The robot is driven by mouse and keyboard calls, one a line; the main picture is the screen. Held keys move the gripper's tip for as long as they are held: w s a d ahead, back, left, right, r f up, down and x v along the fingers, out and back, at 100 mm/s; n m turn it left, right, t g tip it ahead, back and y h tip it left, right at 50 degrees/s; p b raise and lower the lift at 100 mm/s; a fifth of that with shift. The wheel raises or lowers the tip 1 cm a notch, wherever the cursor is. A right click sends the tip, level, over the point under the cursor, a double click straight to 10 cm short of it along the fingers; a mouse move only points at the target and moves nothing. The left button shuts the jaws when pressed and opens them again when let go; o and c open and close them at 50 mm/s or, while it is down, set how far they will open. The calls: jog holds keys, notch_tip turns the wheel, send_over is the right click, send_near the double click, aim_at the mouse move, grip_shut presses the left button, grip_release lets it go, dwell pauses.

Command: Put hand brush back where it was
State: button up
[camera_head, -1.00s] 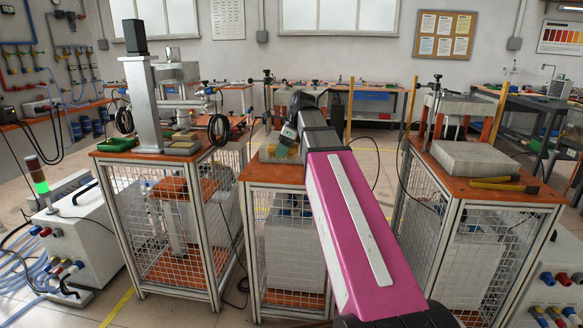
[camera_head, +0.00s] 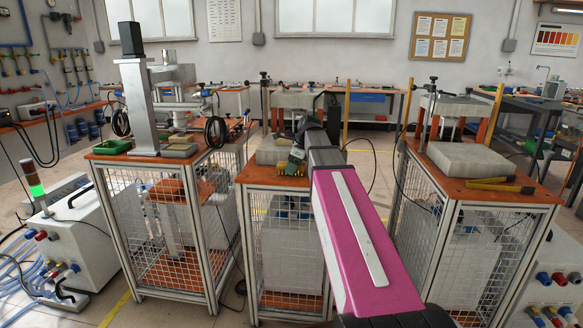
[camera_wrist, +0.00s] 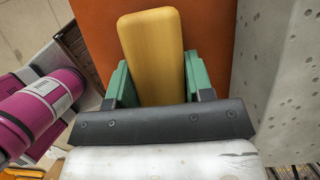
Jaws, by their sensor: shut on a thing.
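The hand brush (camera_wrist: 152,55) shows in the wrist view as a long yellow wooden block with rounded corners. My gripper (camera_wrist: 157,82) is shut on it, with one green finger along each side. The orange tabletop (camera_wrist: 208,40) lies behind the brush; whether the brush touches it cannot be told. In the head view my gripper (camera_head: 293,163) is over the front of the middle table (camera_head: 270,179), beside a grey block (camera_head: 271,152). The brush is small there and its bristles cannot be made out.
The left table (camera_head: 119,158) carries a metal column (camera_head: 140,105) and a green tray (camera_head: 114,146). The right table (camera_head: 450,187) carries a thick grey slab (camera_head: 472,160) and yellow-handled tools (camera_head: 500,186). A thin yellow post (camera_head: 347,112) stands behind my arm. Gaps separate the tables.

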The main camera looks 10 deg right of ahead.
jog(key=shift+f, duration=0.1)
jog(key=o, duration=0.9)
jog(key=v, duration=1.2)
jog(key=shift+s, duration=0.15)
